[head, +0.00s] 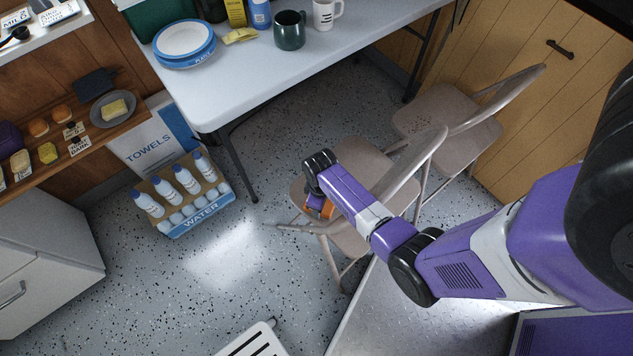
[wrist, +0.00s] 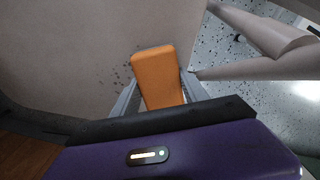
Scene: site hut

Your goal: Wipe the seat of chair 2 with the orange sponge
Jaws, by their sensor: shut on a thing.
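Two beige folding chairs stand by the table; I see no number on either. My gripper (head: 318,207) is over the front part of the nearer chair's seat (head: 357,160). It is shut on the orange sponge (wrist: 157,72), with one finger on each side. Only a little of the sponge shows under my wrist in the head view. In the wrist view the sponge is over the pale seat (wrist: 75,50), close to it; I cannot tell whether they touch. Dark specks lie on the seat around the sponge. The farther chair (head: 425,110) is behind the nearer one.
The nearer chair's backrest (head: 412,165) rises close beside my arm. A white table (head: 260,80) with mugs and plates stands behind. A box of water bottles (head: 190,222) sits on the floor at left. The speckled floor (head: 130,300) at front left is clear.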

